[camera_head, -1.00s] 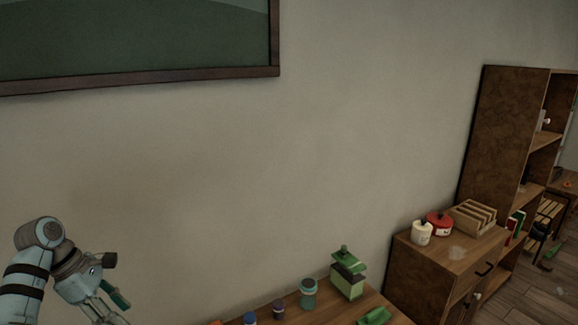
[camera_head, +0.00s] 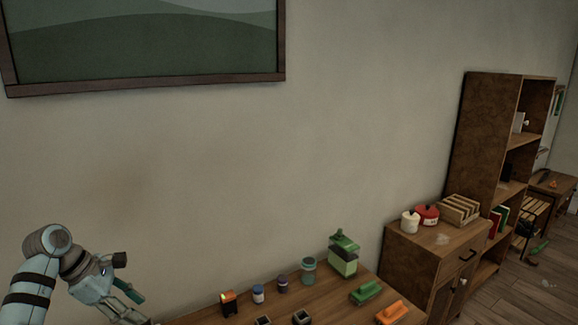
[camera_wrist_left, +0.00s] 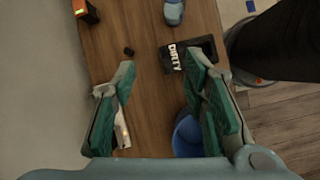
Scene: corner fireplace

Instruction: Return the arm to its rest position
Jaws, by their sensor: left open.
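My left arm comes in at the lower left of the head view, with its left gripper (camera_head: 125,306) low and partly cut off by the frame's bottom edge. In the left wrist view the gripper (camera_wrist_left: 160,105) shows its two green-padded fingers spread wide with nothing held between them. Below the fingers are the wooden tabletop (camera_wrist_left: 140,70), a black tray marked DIRTY (camera_wrist_left: 172,58) and a blue round container (camera_wrist_left: 187,135), partly hidden by the right-hand finger. My right gripper is not in view.
On the table (camera_head: 325,289) in the head view are a green grinder-like box (camera_head: 343,257), several jars, a green block (camera_head: 366,292) and an orange block (camera_head: 391,312). A cabinet (camera_head: 425,265) with a red pot (camera_head: 428,214) and a bookcase (camera_head: 487,130) stand at right. The wall is close behind.

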